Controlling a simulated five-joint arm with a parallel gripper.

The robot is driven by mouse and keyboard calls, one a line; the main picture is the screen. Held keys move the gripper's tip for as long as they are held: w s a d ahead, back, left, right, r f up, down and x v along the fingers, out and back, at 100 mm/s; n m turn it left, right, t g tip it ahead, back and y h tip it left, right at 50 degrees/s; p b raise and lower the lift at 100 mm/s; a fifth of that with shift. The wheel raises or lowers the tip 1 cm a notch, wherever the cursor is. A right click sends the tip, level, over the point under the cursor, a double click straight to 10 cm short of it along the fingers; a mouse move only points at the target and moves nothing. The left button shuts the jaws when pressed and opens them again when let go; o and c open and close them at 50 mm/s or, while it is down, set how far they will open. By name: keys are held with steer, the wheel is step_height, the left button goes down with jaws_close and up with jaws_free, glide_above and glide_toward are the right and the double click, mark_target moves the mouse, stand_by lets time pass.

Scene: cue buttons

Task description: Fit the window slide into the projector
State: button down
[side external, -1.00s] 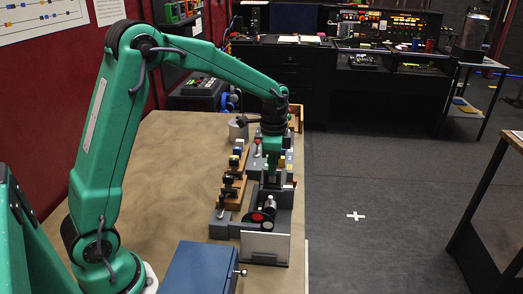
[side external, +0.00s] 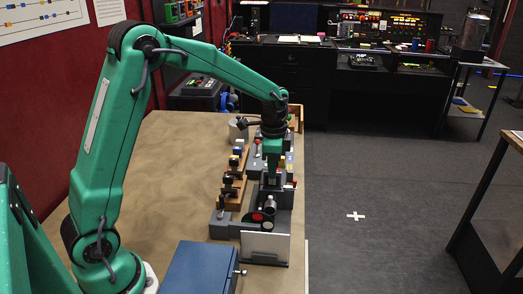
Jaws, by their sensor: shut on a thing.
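My gripper (side external: 271,178) points down at the right side of the table, over the grey device with a lens tube and a white screen, which looks like the projector (side external: 278,222). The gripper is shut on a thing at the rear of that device. What it holds is too small and too hidden to make out; I take it to be the window slide. I cannot tell whether it is in a slot. Several small pieces with dark, white and yellow tops stand in a wooden rack (side external: 230,192) just left of the gripper.
A white screen panel (side external: 265,246) stands in front of the projector. A blue box (side external: 201,270) with a knob sits at the table's front. A grey cylinder (side external: 237,131) stands behind the rack. The table (side external: 175,180) is clear on its left.

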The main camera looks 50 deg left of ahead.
mark_target(272, 189)
steer(key=shift+f, duration=2.2)
stand_by(1.3)
steer(key=c, duration=1.2)
jaws_free()
steer(key=shift+o, duration=0.2)
steer(key=shift+r, duration=0.2)
steer(key=shift+r, duration=3.3)
steer(key=shift+r, duration=0.1)
